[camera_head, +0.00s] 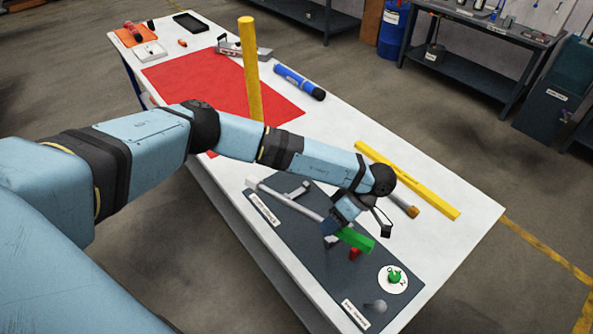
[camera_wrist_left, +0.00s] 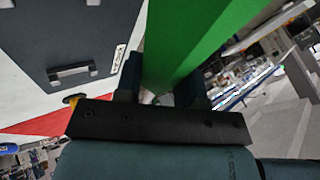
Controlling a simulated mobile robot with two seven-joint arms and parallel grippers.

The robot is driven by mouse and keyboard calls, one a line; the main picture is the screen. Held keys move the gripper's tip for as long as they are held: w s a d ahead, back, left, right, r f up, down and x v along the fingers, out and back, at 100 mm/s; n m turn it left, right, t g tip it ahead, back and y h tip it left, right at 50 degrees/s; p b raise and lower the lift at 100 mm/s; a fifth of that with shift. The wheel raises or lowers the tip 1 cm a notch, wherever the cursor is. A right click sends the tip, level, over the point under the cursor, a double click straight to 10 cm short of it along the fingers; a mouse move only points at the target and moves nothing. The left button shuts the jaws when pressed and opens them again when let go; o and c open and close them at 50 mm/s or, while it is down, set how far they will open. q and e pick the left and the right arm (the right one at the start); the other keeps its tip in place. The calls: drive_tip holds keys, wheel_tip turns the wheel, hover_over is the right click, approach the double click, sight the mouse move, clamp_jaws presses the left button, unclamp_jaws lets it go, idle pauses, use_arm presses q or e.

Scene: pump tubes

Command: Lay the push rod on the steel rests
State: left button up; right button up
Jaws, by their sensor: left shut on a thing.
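The push rod is a long grey bar (camera_head: 295,204) with a pale left end and a green right end (camera_head: 357,240). My left gripper (camera_head: 333,226) is shut on it near the green part, above the dark panel (camera_head: 283,231). The left wrist view shows the green part (camera_wrist_left: 190,45) between the fingers (camera_wrist_left: 160,95). One steel rest (camera_head: 298,190) shows on the panel behind the rod; a bracket like it shows in the left wrist view (camera_wrist_left: 72,73). Another rest is partly hidden near the gripper. I cannot tell whether the rod touches the rests. My right gripper is out of view.
A red part (camera_head: 355,254), a green knob (camera_head: 394,276) on a white dial and a grey ball (camera_head: 377,306) are on the panel's right. A yellow bar (camera_head: 425,191) lies behind my wrist.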

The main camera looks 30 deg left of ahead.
use_arm(q)
drive_tip(key=w+a+n+g+h, duration=0.1)
drive_tip(key=w+n+g+h, duration=0.2)
drive_tip(key=n, duration=0.4)
drive_tip(key=n+t+h+b, duration=0.2)
drive_tip(key=n+t+h, duration=0.85)
drive_tip(key=n, duration=1.55)
hover_over(301, 193)
drive_tip(key=a, duration=0.2)
wheel_tip(301, 193, down, 3)
drive_tip(key=t+y, duration=0.2)
drive_tip(key=y, duration=0.1)
drive_tip(key=shift+h, duration=0.25)
drive_tip(key=f+b, duration=0.6)
drive_tip(key=shift+s+a+f, duration=0.1)
drive_tip(key=shift+s+f, duration=0.25)
drive_tip(key=shift+s, duration=0.05)
drive_tip(key=shift+f, duration=0.35)
drive_tip(key=shift+s+f+b, duration=0.2)
drive_tip(key=shift+f+b, duration=0.1)
drive_tip(key=shift+b, duration=0.1)
